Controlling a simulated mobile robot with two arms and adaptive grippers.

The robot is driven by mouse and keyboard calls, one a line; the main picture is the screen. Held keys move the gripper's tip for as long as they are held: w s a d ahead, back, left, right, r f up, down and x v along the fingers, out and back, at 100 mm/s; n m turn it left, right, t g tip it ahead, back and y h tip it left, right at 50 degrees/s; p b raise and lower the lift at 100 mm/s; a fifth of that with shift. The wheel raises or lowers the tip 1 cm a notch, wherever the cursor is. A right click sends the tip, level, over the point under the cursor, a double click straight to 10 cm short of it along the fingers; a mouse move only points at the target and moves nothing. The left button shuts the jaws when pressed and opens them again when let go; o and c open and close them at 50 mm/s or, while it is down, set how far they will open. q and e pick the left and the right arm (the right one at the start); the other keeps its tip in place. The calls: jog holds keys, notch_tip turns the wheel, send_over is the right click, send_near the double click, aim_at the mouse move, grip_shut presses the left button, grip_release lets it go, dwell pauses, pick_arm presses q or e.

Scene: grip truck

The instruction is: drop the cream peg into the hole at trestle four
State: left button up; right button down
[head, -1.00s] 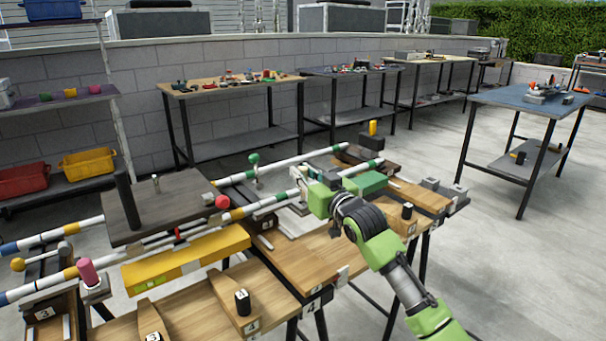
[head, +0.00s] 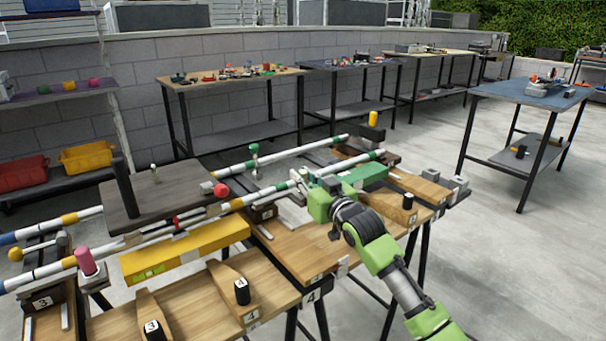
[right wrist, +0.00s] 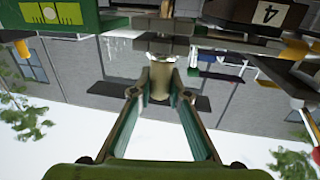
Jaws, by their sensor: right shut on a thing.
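My right gripper (head: 300,183) is over the wooden bench of trestle four (head: 312,297), between the striped rails. In the right wrist view, its two fingers (right wrist: 161,90) are shut on the cream peg (right wrist: 161,74). The peg's far end is close to a grey block (right wrist: 163,46); I cannot tell whether they touch. The fingers mostly hide the peg in the head view. The hole cannot be made out in either view. My left gripper is not in view.
Striped rails (head: 280,152) cross the bench. A green block (head: 362,175) is right of my gripper, and a green-topped pin (head: 254,149) stands behind-left.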

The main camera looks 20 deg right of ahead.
dwell(0.3)
jog(key=c, duration=1.8)
grip_release()
jog(key=shift+c, duration=0.2)
jog(key=shift+f, duration=0.1)
notch_tip(320, 180, up, 10)
jog(key=shift+r, duration=0.1)
